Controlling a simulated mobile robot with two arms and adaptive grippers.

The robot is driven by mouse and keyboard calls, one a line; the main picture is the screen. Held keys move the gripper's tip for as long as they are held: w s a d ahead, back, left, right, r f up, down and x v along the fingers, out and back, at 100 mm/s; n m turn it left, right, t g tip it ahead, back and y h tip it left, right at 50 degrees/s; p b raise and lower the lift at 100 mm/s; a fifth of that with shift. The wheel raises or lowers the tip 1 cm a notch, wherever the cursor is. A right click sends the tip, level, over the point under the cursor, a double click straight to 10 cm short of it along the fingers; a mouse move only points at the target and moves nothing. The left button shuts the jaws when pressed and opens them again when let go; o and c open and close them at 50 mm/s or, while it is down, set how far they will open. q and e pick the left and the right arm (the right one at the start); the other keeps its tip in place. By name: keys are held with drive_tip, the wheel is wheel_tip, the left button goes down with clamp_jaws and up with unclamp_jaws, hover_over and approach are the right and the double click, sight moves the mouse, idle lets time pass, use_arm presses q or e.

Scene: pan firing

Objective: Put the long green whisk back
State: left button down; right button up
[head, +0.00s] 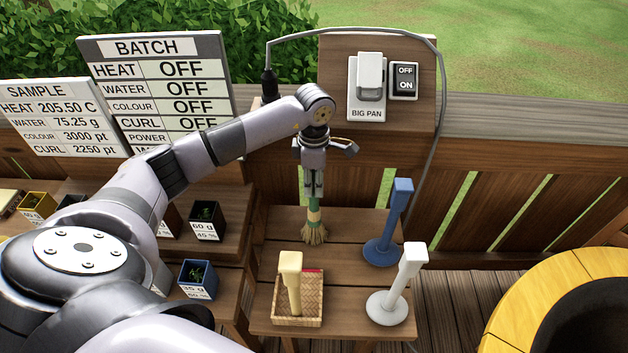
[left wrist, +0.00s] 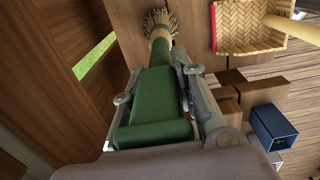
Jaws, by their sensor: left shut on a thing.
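The green whisk (head: 314,215) has a green handle and straw bristles. It hangs upright, bristles down, over the back of the small wooden table (head: 265,318). My left gripper (head: 314,188) is shut on its handle. In the left wrist view the green handle (left wrist: 157,95) lies between the fingers of my left gripper (left wrist: 165,90), with the bristles (left wrist: 159,22) beyond. I cannot tell whether the bristle tips touch the table. My right gripper is not in view.
On the table stand a woven basket (head: 297,308) with a cream-handled tool (head: 291,278), a blue stand (head: 384,250) and a white stand (head: 388,308). A wooden post with the BIG PAN switch (head: 367,85) and a cable rises behind. A yellow-rimmed pan (head: 520,310) is at right.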

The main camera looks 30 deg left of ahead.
use_arm(q)
drive_tip(key=shift+f, duration=0.25)
drive_tip(key=c, duration=1.3)
unclamp_jaws()
drive_tip(key=shift+r, duration=0.1)
drive_tip(key=r+b, duration=0.1)
drive_tip(key=r, duration=0.1)
drive_tip(key=r+b, duration=0.2)
drive_tip(key=r, duration=0.1)
drive_tip(key=shift+s+a+r, duration=0.1)
drive_tip(key=shift+s+a, duration=0.1)
wheel_tip(320, 180, up, 11)
drive_tip(key=shift+b, duration=0.3)
drive_tip(key=shift+s+r, duration=0.1)
drive_tip(key=shift+r, duration=0.5)
drive_tip(key=shift+d, duration=0.1)
